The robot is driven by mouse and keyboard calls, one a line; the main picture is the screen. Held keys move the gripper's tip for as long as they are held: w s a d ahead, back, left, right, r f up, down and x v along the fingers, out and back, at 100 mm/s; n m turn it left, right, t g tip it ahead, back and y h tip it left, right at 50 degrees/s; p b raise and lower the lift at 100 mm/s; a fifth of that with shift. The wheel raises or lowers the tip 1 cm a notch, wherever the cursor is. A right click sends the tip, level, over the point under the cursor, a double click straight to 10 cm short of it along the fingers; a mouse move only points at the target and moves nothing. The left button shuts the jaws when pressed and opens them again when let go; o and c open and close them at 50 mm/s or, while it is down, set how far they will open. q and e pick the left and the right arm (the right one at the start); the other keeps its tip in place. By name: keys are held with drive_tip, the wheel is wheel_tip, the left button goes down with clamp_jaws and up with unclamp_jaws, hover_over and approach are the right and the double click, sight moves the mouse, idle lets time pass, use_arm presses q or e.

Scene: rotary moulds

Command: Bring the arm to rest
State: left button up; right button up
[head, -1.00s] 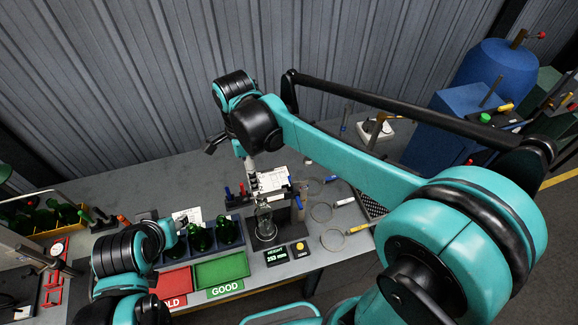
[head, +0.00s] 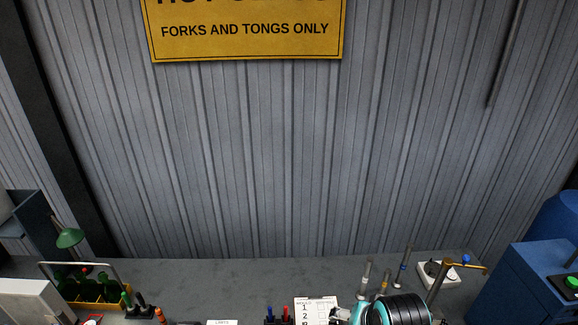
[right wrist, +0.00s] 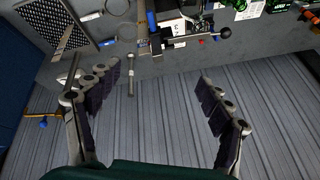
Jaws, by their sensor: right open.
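My right arm's wrist (head: 400,310) shows at the bottom edge of the head view, right of the middle, in front of the bench. Its fingers are cut off or hidden there. In the right wrist view my right gripper (right wrist: 158,112) is open, its two jointed fingers wide apart with nothing between them. Behind them are the corrugated wall and the bench edge. My left gripper is not in view.
The grey bench (head: 200,275) runs along the wall. A yellow bottle crate (head: 95,292) and a green lamp (head: 69,238) are at left. A white numbered card (head: 316,308) stands near the middle. A blue cabinet (head: 535,285) is at right. A yellow sign (head: 245,30) hangs above.

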wheel_tip(320, 180, down, 29)
drive_tip(key=s+d+n+t+b, duration=0.1)
drive_tip(key=n+b, duration=0.3)
drive_tip(key=b, duration=2.4)
drive_tip(key=shift+s+d+f+t, duration=0.15)
drive_tip(key=shift+s+d+t, duration=0.35)
drive_tip(key=shift+d, duration=0.35)
drive_tip(key=shift+s, duration=0.1)
